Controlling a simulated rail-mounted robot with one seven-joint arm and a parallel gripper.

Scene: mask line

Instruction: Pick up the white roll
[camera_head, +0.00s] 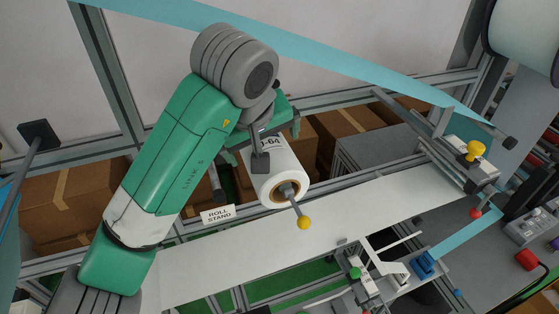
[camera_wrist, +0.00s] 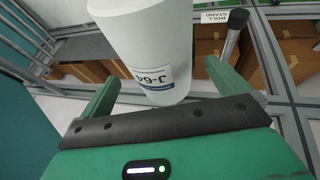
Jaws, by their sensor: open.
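The white roll (camera_head: 278,172) has a brown core and a label ending in "-64". It sits on a spindle with a yellow knob (camera_head: 304,222) at its end. My gripper (camera_head: 277,140) is at the labelled part of the roll, with one dark finger in front of its side. In the wrist view the roll (camera_wrist: 150,45) stands between the two green fingers of my open gripper (camera_wrist: 163,72). A gap shows on the right; contact on the left is unclear.
A "ROLL STAND" sign (camera_head: 218,214) is left of the roll. A white web (camera_head: 370,210) runs below it, and a blue strip (camera_head: 330,50) crosses above. Cardboard boxes (camera_head: 345,125) stand behind metal rails. Another post (camera_head: 216,182) sticks out left of the roll.

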